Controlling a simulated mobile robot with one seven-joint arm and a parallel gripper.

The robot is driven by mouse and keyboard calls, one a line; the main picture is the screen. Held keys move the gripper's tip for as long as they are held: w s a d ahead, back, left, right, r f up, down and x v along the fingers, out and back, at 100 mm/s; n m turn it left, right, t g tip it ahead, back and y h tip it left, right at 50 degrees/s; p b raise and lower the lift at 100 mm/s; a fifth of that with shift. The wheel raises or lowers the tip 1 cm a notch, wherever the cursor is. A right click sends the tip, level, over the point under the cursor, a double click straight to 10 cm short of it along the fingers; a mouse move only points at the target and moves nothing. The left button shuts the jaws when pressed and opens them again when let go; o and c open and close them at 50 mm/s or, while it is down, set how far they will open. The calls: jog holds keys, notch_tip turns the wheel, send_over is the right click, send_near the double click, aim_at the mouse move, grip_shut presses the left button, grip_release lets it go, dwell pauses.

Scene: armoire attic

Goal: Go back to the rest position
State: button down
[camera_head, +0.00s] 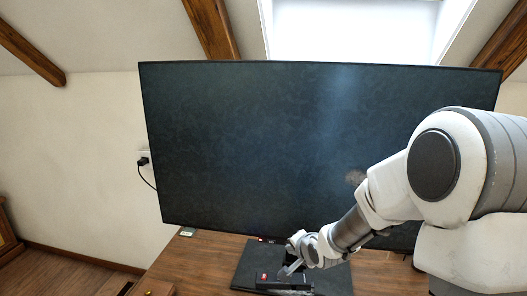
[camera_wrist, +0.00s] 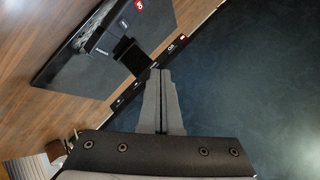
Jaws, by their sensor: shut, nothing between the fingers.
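My gripper (camera_head: 291,268) is at the lower middle of the head view, in front of the bottom edge of a large dark monitor (camera_head: 300,140). In the wrist view my gripper (camera_wrist: 162,74) is shut, its two grey fingers together with nothing between them. The fingertips point at the monitor's lower bezel, near the stand's neck (camera_wrist: 131,55); I cannot tell whether they touch it. The monitor's dark screen fills the right of the wrist view (camera_wrist: 240,90). My arm covers the monitor's lower right part in the head view.
The monitor's flat black stand base (camera_head: 335,279) rests on a wooden desk (camera_head: 205,262). A black plug (camera_head: 143,161) sits in the left wall. A wooden furniture piece (camera_head: 8,235) stands at the far left. Open floor lies between it and the desk.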

jog(key=s+d+r+n+g+h, duration=0.1)
jog(key=s+d+r+n, duration=0.3)
jog(key=s, duration=0.6)
jog(key=s+r+n+g+h, duration=0.1)
jog(key=s+r+n, duration=0.1)
jog(key=s+r, duration=0.65)
jog(key=s+d+r+n+g+h, duration=0.1)
jog(key=s+d+r+n+g, duration=0.2)
jog(key=s, duration=1)
notch_tip(320, 180, up, 18)
jog(key=t+p, duration=0.1)
jog(key=p, duration=1.7)
jog(key=shift+a+f+n, duration=0.25)
jog(key=shift+a+n, duration=0.1)
jog(key=shift+n, duration=0.05)
